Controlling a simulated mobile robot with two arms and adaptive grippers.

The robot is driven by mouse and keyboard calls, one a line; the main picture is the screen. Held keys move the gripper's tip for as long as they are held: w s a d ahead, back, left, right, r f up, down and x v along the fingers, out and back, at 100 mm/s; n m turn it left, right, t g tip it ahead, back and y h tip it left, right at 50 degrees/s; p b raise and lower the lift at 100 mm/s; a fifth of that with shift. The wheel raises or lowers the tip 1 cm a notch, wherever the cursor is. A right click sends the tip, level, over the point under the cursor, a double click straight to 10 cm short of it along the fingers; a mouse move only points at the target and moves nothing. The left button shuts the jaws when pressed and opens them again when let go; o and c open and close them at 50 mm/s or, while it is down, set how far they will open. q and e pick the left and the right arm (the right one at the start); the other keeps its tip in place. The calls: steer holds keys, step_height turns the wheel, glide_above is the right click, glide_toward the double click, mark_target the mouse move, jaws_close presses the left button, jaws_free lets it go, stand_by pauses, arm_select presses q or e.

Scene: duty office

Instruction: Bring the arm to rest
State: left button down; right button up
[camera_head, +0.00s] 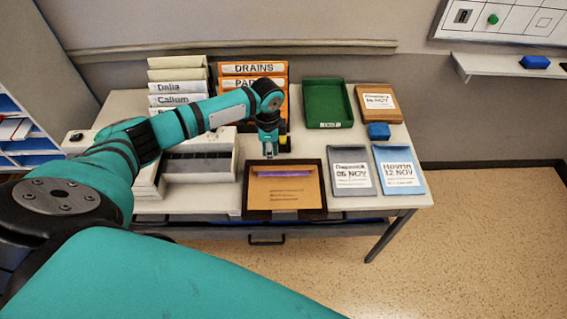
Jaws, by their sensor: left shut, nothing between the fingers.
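My left arm reaches in from the left over the table (350,209). Its gripper (269,152) points down above the back edge of a brown tray (314,211) that holds a tan envelope (283,195) with a purple strip. The gripper is shut and nothing shows between its fingers. Whether the fingertips touch anything below cannot be told. My right gripper is not in view.
White files (178,75) and orange DRAINS files (252,69) stand at the back. A green tray (327,103), a brown notice folder (379,101), a blue block (379,131), a grey folder (351,181) and a blue folder (399,179) lie right. The floor at right is clear.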

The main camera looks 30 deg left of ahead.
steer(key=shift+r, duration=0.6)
